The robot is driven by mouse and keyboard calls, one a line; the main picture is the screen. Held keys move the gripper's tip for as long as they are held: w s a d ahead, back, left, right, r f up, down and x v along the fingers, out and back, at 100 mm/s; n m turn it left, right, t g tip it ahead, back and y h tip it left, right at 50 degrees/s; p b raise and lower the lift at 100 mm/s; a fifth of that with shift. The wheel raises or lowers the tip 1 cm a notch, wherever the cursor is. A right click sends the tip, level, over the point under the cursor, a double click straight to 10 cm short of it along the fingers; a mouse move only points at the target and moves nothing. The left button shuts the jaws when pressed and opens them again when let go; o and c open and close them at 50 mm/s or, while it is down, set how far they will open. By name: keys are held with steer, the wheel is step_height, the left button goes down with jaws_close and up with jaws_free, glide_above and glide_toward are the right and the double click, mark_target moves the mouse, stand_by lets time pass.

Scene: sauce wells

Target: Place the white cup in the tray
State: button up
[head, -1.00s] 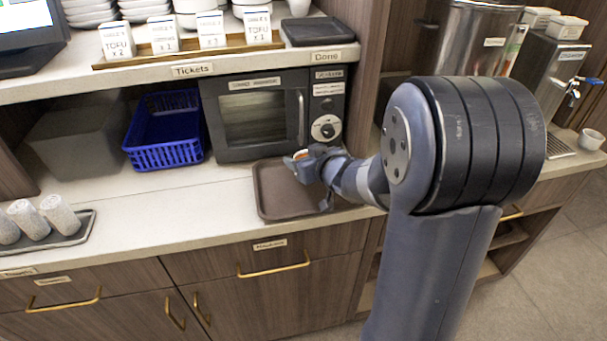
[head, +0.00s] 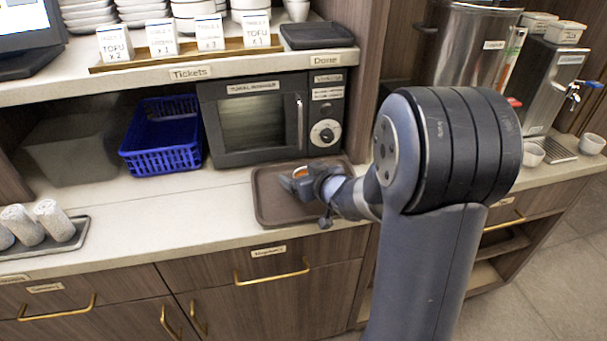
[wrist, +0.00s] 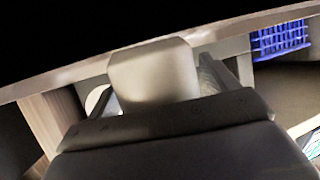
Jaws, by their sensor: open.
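The brown tray (head: 264,207) lies on the counter in front of the microwave. My gripper (head: 297,181) is low over the middle of this tray in the head view, with its jaws open. A small whitish cup-like thing with an orange patch (head: 301,172) shows between the fingers, mostly hidden by them. In the wrist view a pale rounded shape (wrist: 155,75) stands between the fingers, likely the white cup. I cannot tell whether it touches the tray or the fingers. Two other pale cups, one (head: 533,154) and another (head: 592,144), stand on the right counter.
The microwave (head: 255,118) stands right behind the tray. A blue basket (head: 160,155) is to its left and also shows in the wrist view (wrist: 280,38). Rolled towels (head: 55,220) lie on a small tray at the left. The counter between is clear.

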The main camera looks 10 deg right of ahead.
steer(key=shift+r, duration=0.1)
steer(key=shift+r, duration=0.2)
steer(key=p+v, duration=0.3)
steer(key=v, duration=0.9)
steer(key=shift+d, duration=0.15)
stand_by(0.9)
